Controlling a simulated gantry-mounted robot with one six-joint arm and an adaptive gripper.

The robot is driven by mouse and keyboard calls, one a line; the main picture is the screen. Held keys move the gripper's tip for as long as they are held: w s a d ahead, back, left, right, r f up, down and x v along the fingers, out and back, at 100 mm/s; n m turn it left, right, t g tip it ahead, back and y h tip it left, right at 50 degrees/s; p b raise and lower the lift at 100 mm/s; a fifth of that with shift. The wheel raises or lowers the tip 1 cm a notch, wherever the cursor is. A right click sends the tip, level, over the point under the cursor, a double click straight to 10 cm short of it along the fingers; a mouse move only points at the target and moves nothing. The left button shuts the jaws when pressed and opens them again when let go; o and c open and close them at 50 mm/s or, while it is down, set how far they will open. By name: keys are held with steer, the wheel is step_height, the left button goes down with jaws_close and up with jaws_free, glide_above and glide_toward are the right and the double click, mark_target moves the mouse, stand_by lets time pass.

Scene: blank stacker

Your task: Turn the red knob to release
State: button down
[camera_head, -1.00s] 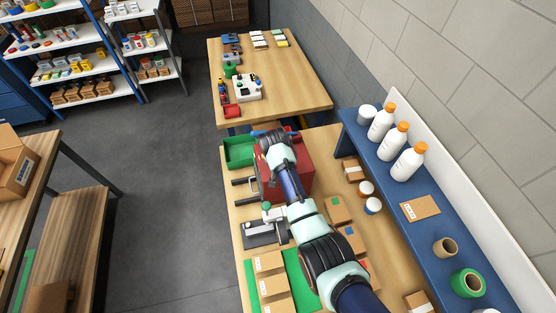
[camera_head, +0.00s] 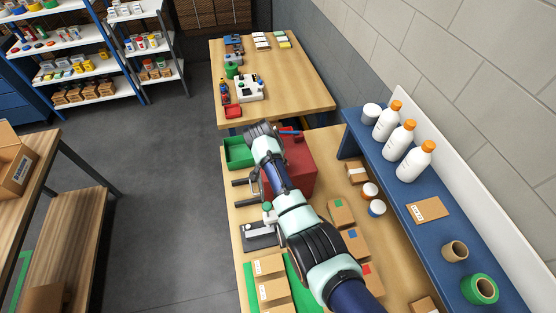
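A red box-shaped machine body (camera_head: 303,172) stands on the near wooden table, partly behind my arm. A small red part (camera_head: 291,134) shows at its back edge; I cannot tell whether it is the red knob. No knob can be made out clearly. My arm reaches from the lower right over the table, and its wrist end is at the left side of the red body, near the green bin.
A green bin (camera_head: 238,153) sits left of the red body. Dark handles and a grey plate (camera_head: 261,236) lie in front of it. Brown boxes lie on a green mat (camera_head: 296,268). A blue shelf (camera_head: 408,203) with white bottles runs along the right.

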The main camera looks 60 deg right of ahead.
steer(key=shift+f, duration=0.15)
steer(key=c, duration=0.8)
jaws_free()
steer(key=shift+o, duration=0.2)
steer(key=shift+r, duration=0.2)
steer(key=v, duration=1.1)
steer(key=shift+a+r, duration=0.15)
steer(key=shift+r, duration=0.25)
